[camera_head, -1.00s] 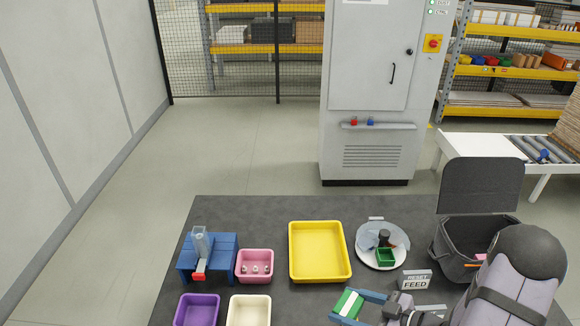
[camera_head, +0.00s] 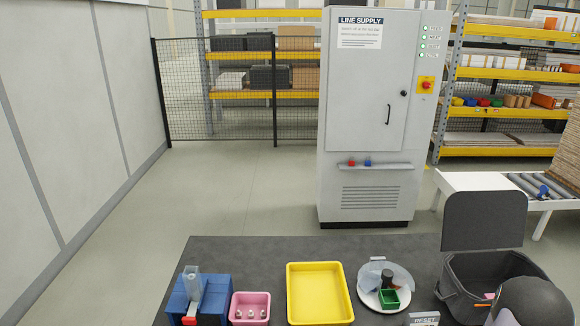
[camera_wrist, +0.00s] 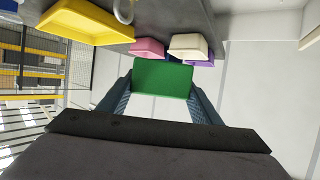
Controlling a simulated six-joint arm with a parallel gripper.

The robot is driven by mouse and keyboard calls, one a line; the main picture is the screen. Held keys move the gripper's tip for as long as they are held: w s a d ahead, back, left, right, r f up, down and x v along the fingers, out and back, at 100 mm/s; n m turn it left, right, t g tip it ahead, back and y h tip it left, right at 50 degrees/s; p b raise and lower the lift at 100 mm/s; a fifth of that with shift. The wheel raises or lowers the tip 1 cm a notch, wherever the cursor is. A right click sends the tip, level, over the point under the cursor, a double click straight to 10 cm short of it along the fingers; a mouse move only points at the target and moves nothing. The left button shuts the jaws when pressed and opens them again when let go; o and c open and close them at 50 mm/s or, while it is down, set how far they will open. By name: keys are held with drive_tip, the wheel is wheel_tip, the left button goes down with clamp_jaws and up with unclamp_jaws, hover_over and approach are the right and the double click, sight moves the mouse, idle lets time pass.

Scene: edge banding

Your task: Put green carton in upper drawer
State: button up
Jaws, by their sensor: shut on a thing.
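The green carton (camera_wrist: 163,78) is a plain green block in the wrist view. It sits between the two blue-grey fingers of my gripper (camera_wrist: 163,90), which is shut on it. The carton is held clear of the trays seen behind it. In the head view my gripper and the carton are out of frame; only a dark rounded part of my arm shows at the lower right. I cannot make out an upper drawer in either view.
On the dark table (camera_head: 240,262) stand a blue fixture (camera_head: 207,296), a pink tray (camera_head: 250,307), a yellow tray (camera_head: 319,293), a round plate with a green box (camera_head: 389,299) and a grey bin (camera_head: 470,271). Cream (camera_wrist: 188,45) and purple trays show in the wrist view. A cabinet (camera_head: 365,120) stands behind.

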drive_tip(key=shift+a+f+b, duration=0.15)
drive_tip(key=shift+f+b, duration=0.1)
drive_tip(key=shift+b, duration=0.05)
drive_tip(key=w+a+f+n+g+y+b, duration=0.1)
drive_tip(key=w+a+f+n+g+b, duration=0.1)
drive_tip(key=a+f+b, duration=0.55)
drive_tip(key=w+d+r+m+t+h+b, duration=0.1)
drive_tip(key=w+d+r+m+t+b, duration=0.15)
drive_tip(key=w+b, duration=0.6)
wheel_tip(320, 180, up, 4)
drive_tip(key=m+t+h, duration=0.5)
drive_tip(key=m+h, duration=0.5)
hover_over(373, 320)
drive_tip(key=s+a, duration=0.2)
drive_tip(key=shift+s+d+f+t+h+p, duration=0.15)
drive_tip(key=shift+d+f+h+p, duration=0.1)
drive_tip(key=shift+f, duration=0.15)
drive_tip(key=shift+s+d+f+t+h+p, duration=0.1)
drive_tip(key=shift+d+f+h, duration=0.15)
drive_tip(key=shift+f, duration=0.15)
drive_tip(key=shift+f+p, duration=0.45)
drive_tip(key=shift+f, duration=4.5)
drive_tip(key=shift+f, duration=0.1)
